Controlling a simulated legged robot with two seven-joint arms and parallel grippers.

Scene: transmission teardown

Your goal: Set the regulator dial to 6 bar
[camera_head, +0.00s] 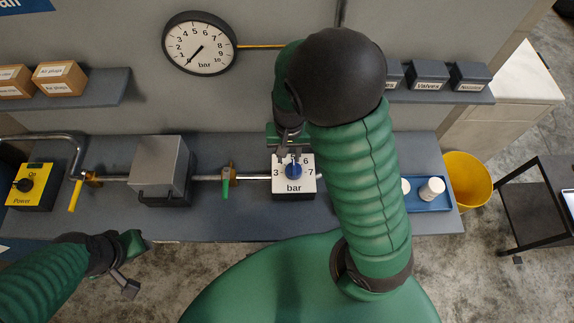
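The regulator dial is a blue knob (293,171) on a white plate (281,187) marked "bar", with 3, 5, 6 and 7 readable. The 4 is hidden by my gripper. The knob seems to point up near 5, but its mark is too small to be sure. My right gripper (292,156) is over the plate's top edge, just behind the knob. Its fingertips look apart, with nothing between them. The round pressure gauge (211,57) on the wall has its needle at the low end, below 1. My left gripper (132,264) is open and empty in front of the bench.
A yellow power box (42,172), a yellow-handled valve (75,195), a grey box (160,165) and a green-handled valve (225,187) stand along the bench pipe. A blue tray (425,203) and yellow bucket (467,180) are at right. My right arm hides part of the bench.

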